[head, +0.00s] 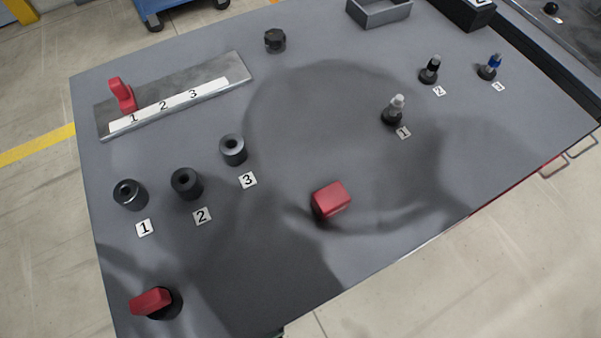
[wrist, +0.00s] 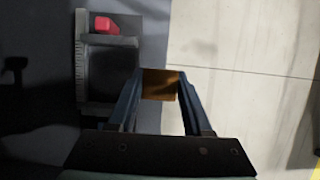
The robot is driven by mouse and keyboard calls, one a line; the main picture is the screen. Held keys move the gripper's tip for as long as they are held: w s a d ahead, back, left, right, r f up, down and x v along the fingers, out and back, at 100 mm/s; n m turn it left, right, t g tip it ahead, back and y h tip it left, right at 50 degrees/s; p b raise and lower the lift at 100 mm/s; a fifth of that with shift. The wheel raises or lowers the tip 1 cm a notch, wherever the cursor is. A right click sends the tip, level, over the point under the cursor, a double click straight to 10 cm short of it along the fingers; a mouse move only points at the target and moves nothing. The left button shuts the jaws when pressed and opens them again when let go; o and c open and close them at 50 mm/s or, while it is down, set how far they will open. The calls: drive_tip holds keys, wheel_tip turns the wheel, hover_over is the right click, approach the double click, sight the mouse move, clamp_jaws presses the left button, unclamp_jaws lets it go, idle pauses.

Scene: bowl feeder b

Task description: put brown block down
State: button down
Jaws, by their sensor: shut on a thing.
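In the wrist view a brown block (wrist: 160,84) sits between the two fingers of my gripper (wrist: 160,76), which is shut on it. The block is held near the line where a dark grey surface meets the pale floor. The height of the block above what lies below it cannot be told. In the head view neither my gripper nor the brown block shows.
In the wrist view a dark grey fixture (wrist: 108,60) with a red piece (wrist: 105,24) lies left of the block. In the head view the grey table (head: 300,270) bears a red block (head: 331,199), several black cylinders (head: 187,184), a metal plate (head: 220,71) and pegs (head: 395,108).

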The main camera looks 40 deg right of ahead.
drive_tip(key=w, duration=0.2)
drive_tip(key=w+d+b, duration=0.1)
drive_tip(key=w, duration=0.1)
drive_tip(key=w+d, duration=0.1)
drive_tip(key=w, duration=0.2)
drive_tip(key=shift+w, duration=0.1)
drive_tip(key=shift+w+f+b, duration=0.25)
drive_tip(key=shift+b, duration=0.15)
drive_tip(key=shift+f+b, duration=0.6)
drive_tip(key=shift+f, duration=0.9)
drive_tip(key=shift+f, duration=0.15)
drive_tip(key=shift+c, duration=1.6)
unclamp_jaws()
drive_tip(key=shift+s, duration=0.1)
